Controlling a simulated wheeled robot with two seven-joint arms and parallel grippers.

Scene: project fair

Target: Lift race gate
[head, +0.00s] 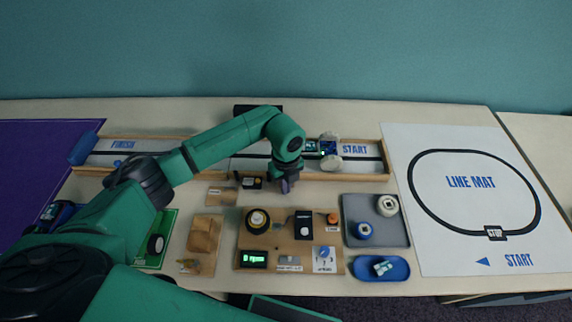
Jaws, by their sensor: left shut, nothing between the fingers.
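A long wooden-framed race track (215,160) lies along the back of the table, with FINISH at its left end and START at its right. A small wheeled vehicle (329,150) with pale wheels stands on the track beside the START lettering. I cannot tell for certain which part is the race gate. A small black device with a yellow part (251,183) sits on a wooden base just in front of the track. My left gripper (285,186) is shut and empty, pointing down at the track's front edge, just right of that device. My right gripper is not in view.
A wooden board (285,228) with a green display and several parts lies in front. A grey tray (403,233) holds two wheels; a blue tray (405,274) holds a small part. A white line mat (475,205) lies at right. A blue block (83,148) is at FINISH.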

